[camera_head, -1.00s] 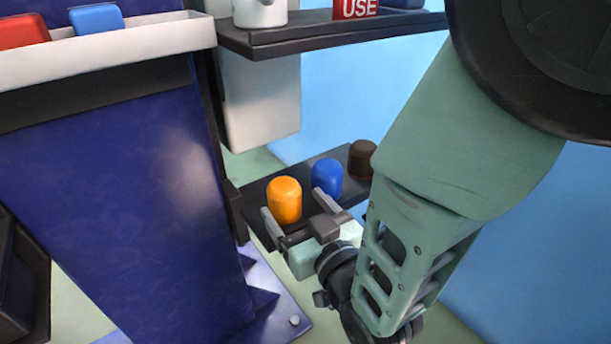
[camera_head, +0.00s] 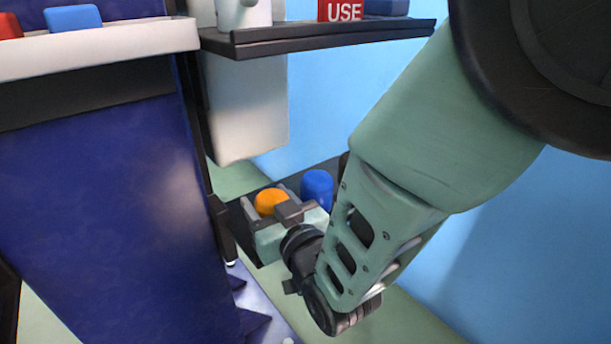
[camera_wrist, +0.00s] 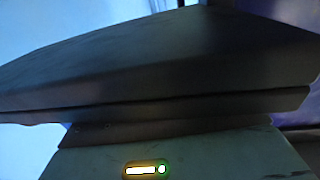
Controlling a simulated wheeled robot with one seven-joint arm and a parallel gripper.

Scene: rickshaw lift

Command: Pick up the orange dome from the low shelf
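The orange dome (camera_head: 270,200) stands on the dark low shelf (camera_head: 330,170) in the head view. Only its rounded top and upper side show; my gripper hides its lower part. My gripper (camera_head: 265,204) is down at the shelf, with one finger at each side of the dome. The gap between fingers and dome is very small, and I cannot tell whether they press on it. The wrist view shows only a dark, blurred surface and a pale panel with a lit strip; the dome does not show there.
A blue dome (camera_head: 317,188) stands just right of the orange one. A dark upper shelf (camera_head: 320,38) carries a white vessel and a red "USE" sign. A dark blue panel (camera_head: 100,210) rises at the left, close to the low shelf.

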